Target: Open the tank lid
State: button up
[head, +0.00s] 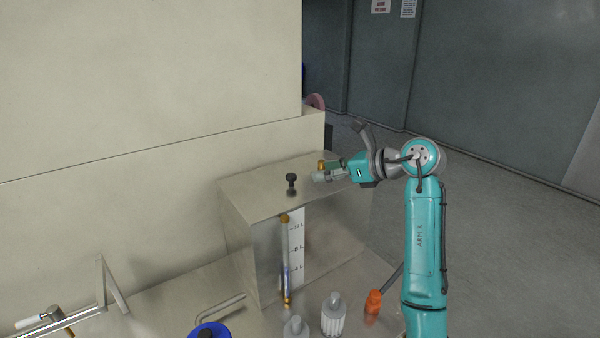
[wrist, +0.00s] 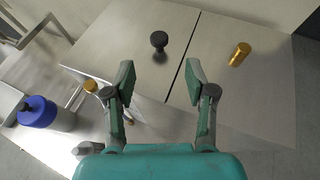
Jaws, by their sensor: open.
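The tank (head: 237,242) is a metal box with a level gauge (head: 286,262) and a litre scale on its front. Its lid (wrist: 130,40) lies flat on top, left of a dark seam in the wrist view. A black knob (head: 291,180) stands up from the lid; it also shows in the wrist view (wrist: 159,41). My gripper (head: 318,176) is open and empty, right of the knob in the head view. In the wrist view the spread fingertips (wrist: 160,73) are just below the knob, apart from it.
A brass fitting (wrist: 240,54) stands on the top right of the seam. Grey-capped bottles (head: 334,314), an orange bottle (head: 373,302) and a blue-topped container (head: 209,331) stand in front of the tank. A beige wall (head: 110,200) rises behind. Open floor lies to the right.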

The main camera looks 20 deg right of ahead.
aim_at(292, 175)
jog(key=x, duration=1)
jog(key=shift+a, duration=0.2)
grip_shut()
